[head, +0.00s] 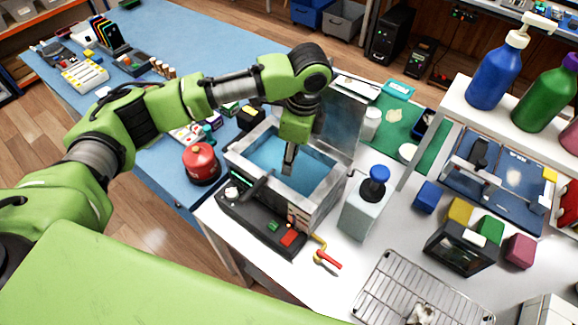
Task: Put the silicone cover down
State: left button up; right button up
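My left gripper (288,168) points down into an open metal basin (330,200) with a blue inside. Its fingers show as one narrow grey piece, so I cannot tell whether they are apart or hold something thin. I cannot make out a silicone cover for certain in the head view. A small pale and dark thing (421,314) lies on the wire rack (385,285) at the bottom edge, partly cut off, and I cannot tell what it is.
The basin's metal lid (345,122) stands open behind it. A pump dispenser (366,205) stands right of the basin, and a red-handled valve (326,260) is in front. A red can (201,163) is on the left. A shelf with bottles (495,75) overhangs at the right.

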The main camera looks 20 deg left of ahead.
aim_at(294, 173)
pick_arm(q)
notch_tip(294, 173, up, 7)
jog(key=d+b, duration=0.1)
jog(key=shift+r, duration=0.15)
dwell(0.5)
